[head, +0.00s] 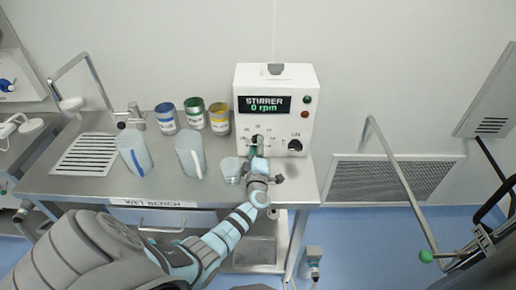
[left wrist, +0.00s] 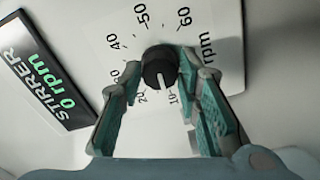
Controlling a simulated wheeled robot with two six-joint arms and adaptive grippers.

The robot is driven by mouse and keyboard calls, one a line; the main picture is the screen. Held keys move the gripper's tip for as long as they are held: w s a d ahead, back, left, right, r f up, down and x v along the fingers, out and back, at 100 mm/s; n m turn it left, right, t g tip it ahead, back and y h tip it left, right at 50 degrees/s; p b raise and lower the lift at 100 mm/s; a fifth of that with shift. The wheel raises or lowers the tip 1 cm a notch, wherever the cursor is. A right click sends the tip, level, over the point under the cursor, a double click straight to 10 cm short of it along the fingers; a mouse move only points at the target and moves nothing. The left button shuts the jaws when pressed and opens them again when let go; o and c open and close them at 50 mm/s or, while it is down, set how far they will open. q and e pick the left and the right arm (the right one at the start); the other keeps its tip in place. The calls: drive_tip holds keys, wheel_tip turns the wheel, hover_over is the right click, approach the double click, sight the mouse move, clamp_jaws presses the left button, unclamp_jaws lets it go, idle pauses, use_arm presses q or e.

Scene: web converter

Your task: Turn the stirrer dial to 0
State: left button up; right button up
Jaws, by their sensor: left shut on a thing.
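The stirrer (head: 275,78) is a white box at the back of the wet bench. Its display (head: 263,104) reads "STIRRER 0 rpm", and the same reading shows in the left wrist view (left wrist: 45,80). The black dial (left wrist: 160,68) sits on a white scale with numbers from 10 to 60. My left gripper (left wrist: 161,75) has one finger on each side of the dial and is shut on it. My right gripper is not in view.
A second black knob (head: 295,145) marked ON is right of the dial. A small beaker (head: 231,170) stands close left of my gripper. Two jugs (head: 133,155) (head: 190,156) and three cans (head: 194,113) stand further left. A metal rail (head: 400,180) is at right.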

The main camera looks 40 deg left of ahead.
use_arm(q)
drive_tip(key=n, duration=0.4)
drive_tip(key=shift+f+n+b, duration=0.15)
drive_tip(key=shift+n+b, duration=0.15)
drive_tip(key=shift+b, duration=0.1)
drive_tip(key=shift+n+b, duration=0.55)
drive_tip(key=shift+n, duration=1.95)
drive_tip(key=shift+c, duration=0.2)
drive_tip(key=o, duration=1.2)
drive_tip(key=shift+s, duration=0.1)
drive_tip(key=v, duration=1.2)
drive_tip(key=shift+d+r, duration=0.1)
drive_tip(key=shift+r, duration=0.1)
